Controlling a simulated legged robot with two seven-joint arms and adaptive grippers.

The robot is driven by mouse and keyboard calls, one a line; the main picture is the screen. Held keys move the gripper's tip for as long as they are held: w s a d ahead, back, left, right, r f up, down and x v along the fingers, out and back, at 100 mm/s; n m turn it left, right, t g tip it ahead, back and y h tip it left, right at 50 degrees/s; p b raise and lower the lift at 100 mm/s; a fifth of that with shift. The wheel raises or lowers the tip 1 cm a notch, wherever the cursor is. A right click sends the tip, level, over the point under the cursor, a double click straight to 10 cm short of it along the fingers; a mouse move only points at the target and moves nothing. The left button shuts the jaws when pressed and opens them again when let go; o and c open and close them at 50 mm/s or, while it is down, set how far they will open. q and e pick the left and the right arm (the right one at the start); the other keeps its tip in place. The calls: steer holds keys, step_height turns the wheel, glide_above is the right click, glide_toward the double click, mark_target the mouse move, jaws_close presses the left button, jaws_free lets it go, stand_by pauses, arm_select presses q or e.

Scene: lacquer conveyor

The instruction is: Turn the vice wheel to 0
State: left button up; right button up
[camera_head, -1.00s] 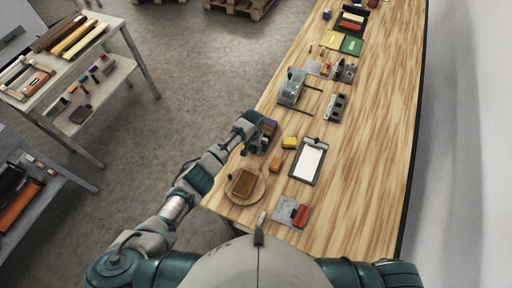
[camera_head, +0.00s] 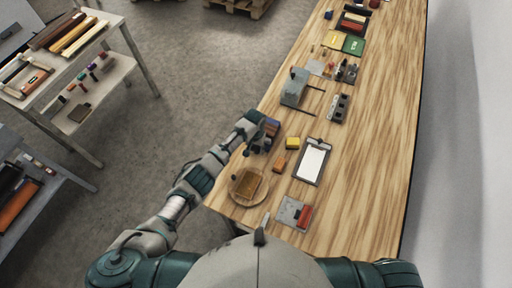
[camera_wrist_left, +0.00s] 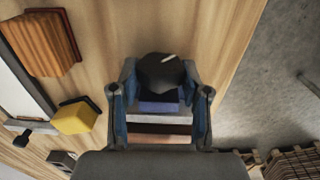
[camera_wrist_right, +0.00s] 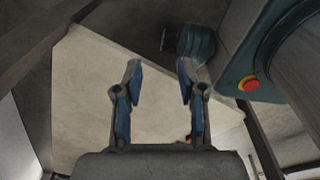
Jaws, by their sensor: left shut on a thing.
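The vice wheel shows in the left wrist view as a dark round knob (camera_wrist_left: 158,74) with a short white mark near its upper right edge. My left gripper (camera_wrist_left: 160,76) has a finger on each side of it and is shut on it. Below the wheel in that view is the layered vice body (camera_wrist_left: 158,117), blue, pale and brown. In the head view the vice (camera_head: 271,127) is at the table's left edge, partly hidden by my left gripper (camera_head: 257,146). No scale numbers are readable. My right gripper (camera_wrist_right: 160,72) is open and empty, away from the vice.
On the wooden table (camera_head: 365,150), a yellow block (camera_head: 292,143), an orange block (camera_head: 279,164) and a clipboard (camera_head: 312,162) lie near the vice. A round board (camera_head: 237,194) with a brown block is nearer me. A grey-green device (camera_head: 294,88) stands beyond. The table's right side is clear.

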arm_select(q)
steer(key=shift+w+r, duration=0.1)
steer(key=shift+r, duration=0.05)
arm_select(e)
steer(key=shift+a, duration=0.5)
arm_select(q)
steer(key=o, duration=1.1)
steer(key=shift+o, duration=0.3)
step_height(320, 180, up, 12)
